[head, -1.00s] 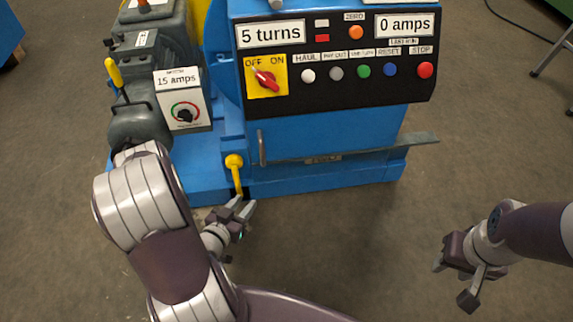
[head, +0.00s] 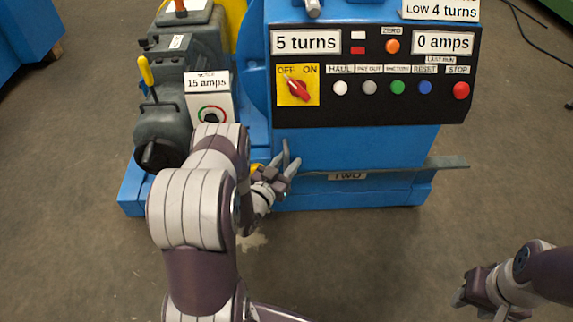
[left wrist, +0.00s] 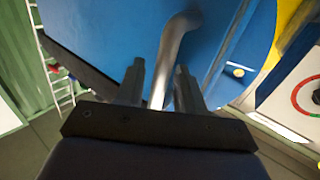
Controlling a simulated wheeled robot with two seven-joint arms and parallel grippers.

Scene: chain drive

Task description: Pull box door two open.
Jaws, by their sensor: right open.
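Box door two (head: 365,148) is the blue panel under the black control panel, with a "TWO" label (head: 347,176) below it. It looks closed. Its metal bar handle (left wrist: 178,32) shows in the left wrist view against the blue door; in the head view my gripper largely covers it. My left gripper (head: 291,158) is at the door's left side. In the left wrist view its fingers (left wrist: 160,85) stand apart on either side of the handle, and I see gaps beside the bar. My right gripper (head: 476,302) is open and empty at the lower right, away from the machine.
The control panel (head: 370,108) with a red switch and several buttons overhangs the door. A grey ledge (head: 448,163) sticks out at right. A motor (head: 185,110) and dial box (head: 209,100) stand at left. The floor in front of the door is clear.

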